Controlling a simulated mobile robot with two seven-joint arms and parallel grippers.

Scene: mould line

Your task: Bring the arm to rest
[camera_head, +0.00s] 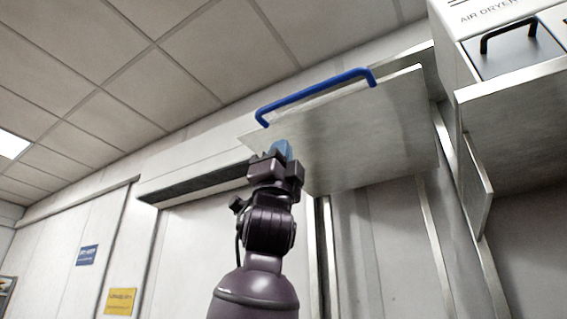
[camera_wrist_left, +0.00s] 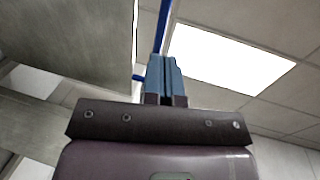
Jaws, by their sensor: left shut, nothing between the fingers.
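My left arm rises from the bottom of the head view. My left gripper (camera_head: 281,150) points up and is in front of the lower left part of a grey metal panel (camera_head: 365,130) with a blue bar handle (camera_head: 315,93). In the left wrist view the blue fingers of the gripper (camera_wrist_left: 165,75) are together with nothing between them. The panel (camera_wrist_left: 70,45) fills the upper left there, and part of the blue handle (camera_wrist_left: 163,28) shows beyond the fingertips. I cannot tell whether the gripper touches the panel. My right gripper is not in view.
An air dryer unit (camera_head: 510,50) with a black handle is at the upper right. A long ledge (camera_head: 190,180) runs along the wall to the left. Blue (camera_head: 87,255) and yellow (camera_head: 120,301) signs are on the wall. The space left of my arm looks free.

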